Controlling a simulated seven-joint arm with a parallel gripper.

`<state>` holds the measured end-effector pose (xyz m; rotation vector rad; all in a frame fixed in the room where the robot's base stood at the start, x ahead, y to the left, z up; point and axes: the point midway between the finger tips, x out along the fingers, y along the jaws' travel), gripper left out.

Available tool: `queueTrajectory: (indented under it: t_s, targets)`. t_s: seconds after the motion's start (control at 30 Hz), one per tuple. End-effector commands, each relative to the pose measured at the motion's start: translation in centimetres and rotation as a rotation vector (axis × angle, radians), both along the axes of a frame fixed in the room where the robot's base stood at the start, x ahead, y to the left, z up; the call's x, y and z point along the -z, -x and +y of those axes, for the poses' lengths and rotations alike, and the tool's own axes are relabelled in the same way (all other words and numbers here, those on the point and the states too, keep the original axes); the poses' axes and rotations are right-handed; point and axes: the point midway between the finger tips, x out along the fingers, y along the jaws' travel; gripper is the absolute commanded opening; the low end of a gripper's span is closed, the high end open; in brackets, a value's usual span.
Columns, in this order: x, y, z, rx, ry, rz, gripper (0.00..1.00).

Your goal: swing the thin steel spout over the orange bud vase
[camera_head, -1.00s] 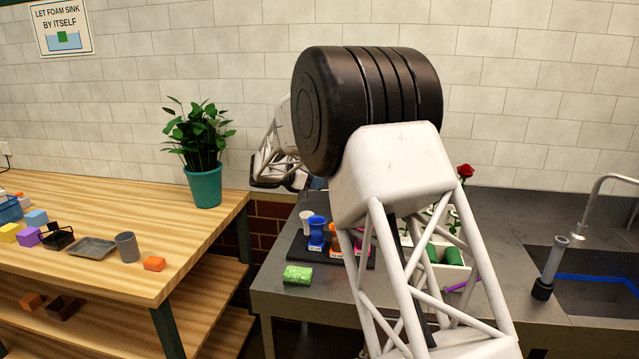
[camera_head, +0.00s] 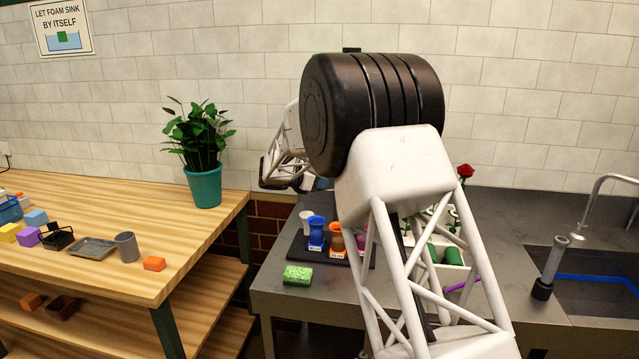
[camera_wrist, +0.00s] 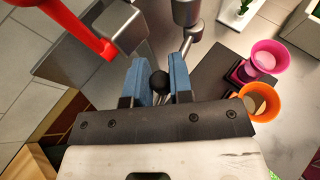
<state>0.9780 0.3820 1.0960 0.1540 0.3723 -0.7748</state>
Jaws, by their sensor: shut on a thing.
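In the wrist view my gripper (camera_wrist: 158,84) has its blue fingers closed around a black ball knob (camera_wrist: 160,80). A thin steel rod (camera_wrist: 188,42), which looks like the spout, runs down from a steel cylinder (camera_wrist: 187,10) to beside the right finger; its lower end is hidden there. The orange bud vase (camera_wrist: 259,101) stands to the right of my gripper, apart from it, and the rod is not over its mouth in this view.
A pink vase (camera_wrist: 269,56) stands beside the orange one; a blue vase (camera_head: 316,232) is on its other side. A green sponge (camera_head: 298,275) lies at the counter's front.

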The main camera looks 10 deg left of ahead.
Motion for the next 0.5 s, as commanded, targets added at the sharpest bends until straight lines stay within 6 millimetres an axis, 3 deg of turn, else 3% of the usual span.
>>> queueTrajectory:
  t_s: [0.5]
  targets:
    - [-0.08, 0.28, -0.08, -0.028, -0.001, -0.001, 0.00]
